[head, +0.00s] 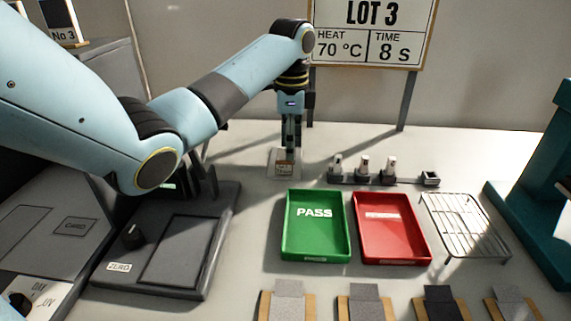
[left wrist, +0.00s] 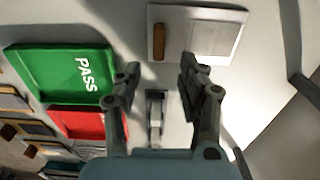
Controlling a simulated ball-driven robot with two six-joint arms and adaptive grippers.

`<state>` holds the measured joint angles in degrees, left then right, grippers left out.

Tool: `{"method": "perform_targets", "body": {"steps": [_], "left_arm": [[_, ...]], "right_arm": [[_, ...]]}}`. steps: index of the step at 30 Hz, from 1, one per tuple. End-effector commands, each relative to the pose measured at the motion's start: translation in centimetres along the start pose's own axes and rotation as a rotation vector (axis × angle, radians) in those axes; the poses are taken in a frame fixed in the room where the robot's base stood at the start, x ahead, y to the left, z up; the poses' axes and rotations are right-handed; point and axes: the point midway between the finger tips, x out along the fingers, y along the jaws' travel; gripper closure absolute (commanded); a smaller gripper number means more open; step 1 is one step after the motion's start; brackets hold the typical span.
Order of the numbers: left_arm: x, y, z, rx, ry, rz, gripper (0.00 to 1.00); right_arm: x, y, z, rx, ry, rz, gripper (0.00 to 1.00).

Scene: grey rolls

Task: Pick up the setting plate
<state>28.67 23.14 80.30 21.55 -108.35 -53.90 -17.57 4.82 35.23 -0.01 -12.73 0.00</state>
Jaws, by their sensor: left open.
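The setting plate, as far as I can tell, is the white plate (head: 274,167) lying on the bench left of the small rack. In the left wrist view, the plate (left wrist: 215,30) shows a brown bar on it and a pale printed panel. My left gripper (head: 290,147) points down over the plate in the head view and hides part of it. In the left wrist view, the gripper (left wrist: 159,64) is open with nothing between its fingers, and its tips are just short of the plate's near edge. I cannot tell the height gap. My right gripper is not in view.
A green PASS tray (head: 317,246) and a red tray (head: 392,245) lie in front. A small rack (head: 375,181) with several capped pieces stands right of the plate.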

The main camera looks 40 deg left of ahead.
Motion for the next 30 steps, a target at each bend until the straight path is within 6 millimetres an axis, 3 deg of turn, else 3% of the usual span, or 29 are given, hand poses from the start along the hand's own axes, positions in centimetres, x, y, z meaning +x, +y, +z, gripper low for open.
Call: {"method": "perform_targets", "body": {"steps": [9, 18, 27, 30], "left_arm": [[4.6, 0.1, 0.1, -0.001, -0.002, 0.003, 0.60], [5.0, 0.1, 0.1, 0.000, -0.001, 0.000, 0.60], [5.0, 0.1, 0.1, 0.000, -0.001, 0.001, 0.99], [5.0, 0.1, 0.1, 0.000, -0.001, 0.001, 1.00]], "right_arm": [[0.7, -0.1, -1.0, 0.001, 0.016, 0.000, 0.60], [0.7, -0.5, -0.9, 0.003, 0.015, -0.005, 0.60], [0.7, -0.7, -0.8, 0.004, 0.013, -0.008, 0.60], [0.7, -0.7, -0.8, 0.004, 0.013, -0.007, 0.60]]}}
